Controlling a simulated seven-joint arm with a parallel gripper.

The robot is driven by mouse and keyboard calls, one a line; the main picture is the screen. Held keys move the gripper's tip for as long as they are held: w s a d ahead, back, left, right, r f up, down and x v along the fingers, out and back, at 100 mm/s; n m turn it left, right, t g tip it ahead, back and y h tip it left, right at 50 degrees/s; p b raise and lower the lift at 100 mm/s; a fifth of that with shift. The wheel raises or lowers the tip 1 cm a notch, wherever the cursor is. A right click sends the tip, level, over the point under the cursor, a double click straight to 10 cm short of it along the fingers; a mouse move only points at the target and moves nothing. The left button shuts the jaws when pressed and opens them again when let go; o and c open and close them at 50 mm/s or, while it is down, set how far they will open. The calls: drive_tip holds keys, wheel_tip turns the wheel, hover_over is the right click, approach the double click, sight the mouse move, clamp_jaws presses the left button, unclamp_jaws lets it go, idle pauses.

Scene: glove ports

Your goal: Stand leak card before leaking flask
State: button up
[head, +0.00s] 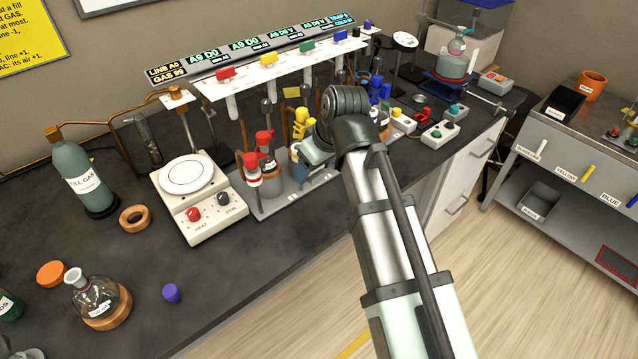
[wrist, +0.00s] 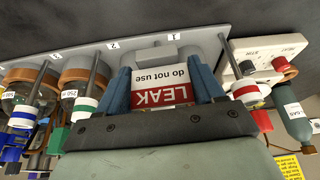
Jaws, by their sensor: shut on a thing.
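My gripper (head: 310,165) is over the front of the grey flask rack (head: 268,208) in the head view. In the wrist view its two blue fingers (wrist: 160,68) are shut on the leak card (wrist: 162,88), a white and red card reading "LEAK do not use". The card has a grey block at its foot, close to the numbered rack edge (wrist: 85,52); I cannot tell whether it touches down. Flasks with red tops (head: 265,160) and yellow tops (head: 302,122) stand in the rack. Two labelled flasks (wrist: 75,95) show left of the fingers. Which flask leaks is not clear.
A hot plate (head: 200,205) stands left of the rack. A gas bottle (head: 80,178), a round flask (head: 95,297) on a cork ring and a purple cap (head: 172,293) lie further left. The valve manifold (head: 285,65) runs behind the rack. Control boxes (head: 440,133) stand to the right.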

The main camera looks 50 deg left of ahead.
wheel_tip(320, 180, up, 7)
hover_over(326, 192)
drive_tip(key=d, duration=0.1)
drive_tip(key=shift+m, duration=0.3)
drive_tip(key=f, duration=1.7)
drive_tip(key=shift+d, duration=0.2)
drive_tip(key=o, duration=1)
drive_tip(key=v, duration=1.2)
drive_tip(key=shift+s+r, duration=0.1)
